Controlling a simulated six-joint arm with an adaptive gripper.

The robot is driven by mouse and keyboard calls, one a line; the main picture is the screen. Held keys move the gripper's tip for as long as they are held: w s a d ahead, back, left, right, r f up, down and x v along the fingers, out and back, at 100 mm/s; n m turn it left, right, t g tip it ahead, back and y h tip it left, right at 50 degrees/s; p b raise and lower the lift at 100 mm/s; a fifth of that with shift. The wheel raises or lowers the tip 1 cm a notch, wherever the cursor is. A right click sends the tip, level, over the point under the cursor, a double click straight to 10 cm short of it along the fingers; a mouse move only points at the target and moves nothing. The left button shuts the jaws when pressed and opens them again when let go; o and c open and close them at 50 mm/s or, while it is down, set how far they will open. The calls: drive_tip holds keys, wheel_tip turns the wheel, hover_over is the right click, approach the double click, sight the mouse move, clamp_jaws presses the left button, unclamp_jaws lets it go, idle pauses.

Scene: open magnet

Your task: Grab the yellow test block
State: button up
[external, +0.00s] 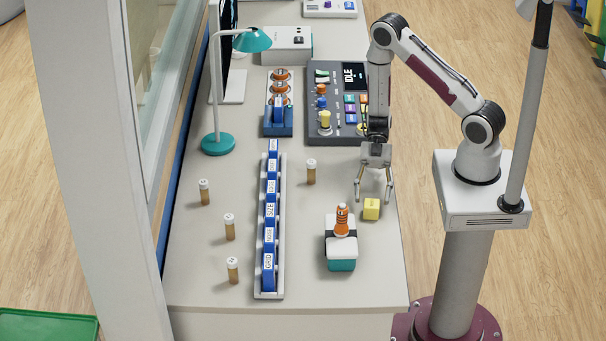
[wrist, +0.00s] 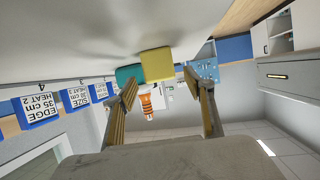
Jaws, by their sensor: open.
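The yellow test block (external: 371,209) sits on the bench near its right edge, in front of the control panel. My gripper (external: 374,198) points down just above it, with the fingers spread and empty. In the wrist view the yellow block (wrist: 157,64) shows just beyond and between the open fingertips of my gripper (wrist: 163,78). I cannot tell whether a finger touches it.
A rack of blue labelled cards (external: 270,225) and several brown vials (external: 311,172) are to the left. The control panel (external: 340,132) is behind.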

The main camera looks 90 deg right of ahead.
sight(372, 200)
drive_tip(key=shift+a, duration=0.6)
drive_tip(key=shift+x, duration=0.95)
drive_tip(key=shift+f, duration=0.1)
drive_tip(key=shift+c, duration=0.4)
drive_tip(key=c, duration=1.2)
